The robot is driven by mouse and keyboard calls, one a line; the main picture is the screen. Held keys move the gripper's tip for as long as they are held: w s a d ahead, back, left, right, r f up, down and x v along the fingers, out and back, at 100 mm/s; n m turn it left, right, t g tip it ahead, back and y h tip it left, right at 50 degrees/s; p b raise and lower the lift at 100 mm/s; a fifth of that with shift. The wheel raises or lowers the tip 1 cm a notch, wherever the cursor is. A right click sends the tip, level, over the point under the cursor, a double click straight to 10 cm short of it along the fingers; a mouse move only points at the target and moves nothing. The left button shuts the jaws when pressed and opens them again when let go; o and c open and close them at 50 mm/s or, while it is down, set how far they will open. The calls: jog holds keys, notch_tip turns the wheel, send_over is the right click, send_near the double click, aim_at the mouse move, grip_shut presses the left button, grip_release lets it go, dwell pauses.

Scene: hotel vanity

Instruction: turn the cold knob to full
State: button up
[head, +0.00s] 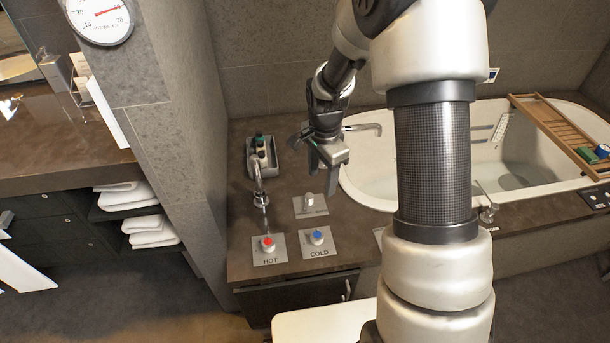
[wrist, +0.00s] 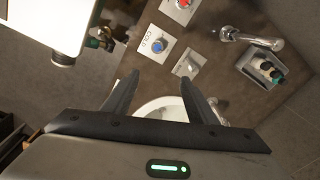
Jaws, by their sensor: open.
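The cold knob (head: 317,237) has a blue cap and stands on a square plate marked COLD, near the counter's front edge. It also shows in the wrist view (wrist: 158,46), above my fingertips in the picture. My gripper (head: 326,183) is open and empty, above and behind the cold knob, apart from it. In the wrist view its two fingers (wrist: 160,88) point toward the knob plates with nothing between them. How far the cold knob is turned is too small to tell.
The red-capped hot knob (head: 267,244) stands left of the cold knob. A third pale knob (head: 309,198) sits on a plate behind them. A chrome faucet (head: 260,185) and a bottle tray (head: 249,152) stand at left. The bathtub (head: 365,185) is to the right.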

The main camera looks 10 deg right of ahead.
jog(key=m, duration=0.2)
send_near(317, 234)
jog(key=shift+g, duration=0.4)
jog(key=f+b, duration=0.1)
jog(key=f, duration=0.3)
jog(key=f+b, duration=0.1)
jog(key=f, duration=0.3)
jog(key=shift+w+d+f+b, duration=0.1)
jog(key=shift+w+f+b, duration=0.15)
jog(key=shift+b, duration=0.1)
jog(key=shift+r, duration=0.1)
jog(key=shift+c, duration=0.5)
jog(key=c, duration=1)
